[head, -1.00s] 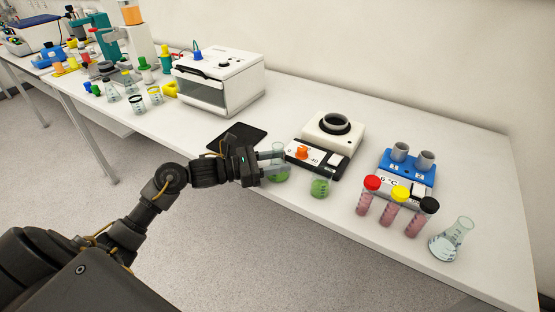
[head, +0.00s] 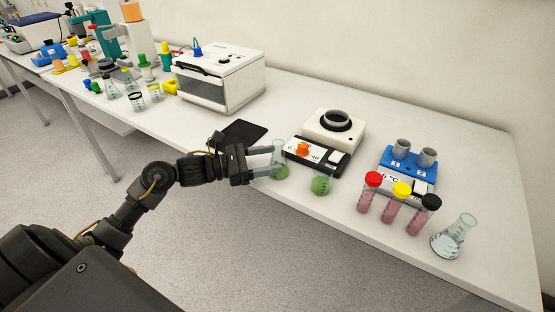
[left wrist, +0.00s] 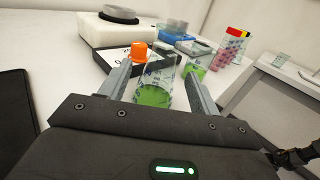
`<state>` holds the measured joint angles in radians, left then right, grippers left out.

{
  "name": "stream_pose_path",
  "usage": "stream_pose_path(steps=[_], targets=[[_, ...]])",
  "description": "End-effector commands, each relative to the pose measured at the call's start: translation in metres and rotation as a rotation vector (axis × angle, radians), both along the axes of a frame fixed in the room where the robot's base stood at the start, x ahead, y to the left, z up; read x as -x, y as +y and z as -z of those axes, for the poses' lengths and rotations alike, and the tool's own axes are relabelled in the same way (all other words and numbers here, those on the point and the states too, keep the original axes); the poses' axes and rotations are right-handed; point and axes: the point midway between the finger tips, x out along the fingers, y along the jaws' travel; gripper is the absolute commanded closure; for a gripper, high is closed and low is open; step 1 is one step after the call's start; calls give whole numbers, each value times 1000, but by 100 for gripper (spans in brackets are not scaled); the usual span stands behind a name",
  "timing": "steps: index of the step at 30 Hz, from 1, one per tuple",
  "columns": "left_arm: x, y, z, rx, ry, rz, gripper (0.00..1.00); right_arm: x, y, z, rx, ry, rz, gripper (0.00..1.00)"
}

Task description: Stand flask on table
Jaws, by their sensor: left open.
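A clear flask with green liquid (head: 280,171) appears upright on the table (head: 390,236), near its front edge. My left gripper (head: 266,161) is open, with one finger on each side of the flask. In the left wrist view the flask (left wrist: 155,90) shows between the spread fingers, with a gap beside the left finger; I cannot tell whether the right finger touches it. A second vessel with green liquid (head: 320,185) stands just right of it. A conical flask with pale liquid (head: 453,238) stands at the right end of the table.
A white device with a dark ring (head: 328,135) and an orange knob stands behind the green vessels. Three capped tubes (head: 396,208) stand before a blue-topped device (head: 407,170). A black pad (head: 240,133) and a white box machine (head: 220,80) are left.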

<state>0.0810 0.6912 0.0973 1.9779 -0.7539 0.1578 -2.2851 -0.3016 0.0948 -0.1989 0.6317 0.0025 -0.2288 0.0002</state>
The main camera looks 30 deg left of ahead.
Motion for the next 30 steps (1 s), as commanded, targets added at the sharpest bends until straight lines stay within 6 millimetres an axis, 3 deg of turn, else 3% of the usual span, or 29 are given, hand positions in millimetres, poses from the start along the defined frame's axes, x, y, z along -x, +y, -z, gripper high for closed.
stream_pose_path(steps=[6,12,21,30], targets=[[33,37,5,-4,4,0,38,-7,-3,16,6,-11,-1,64],[53,59,3,-1,2,0,38,-10,-14,22,20,-14,-3,64],[61,68,-1,-1,-1,1,38,-7,-29,23,40,-5,-8,64],[61,68,-1,-1,-1,0,38,-7,-24,23,33,-7,-7,64]])
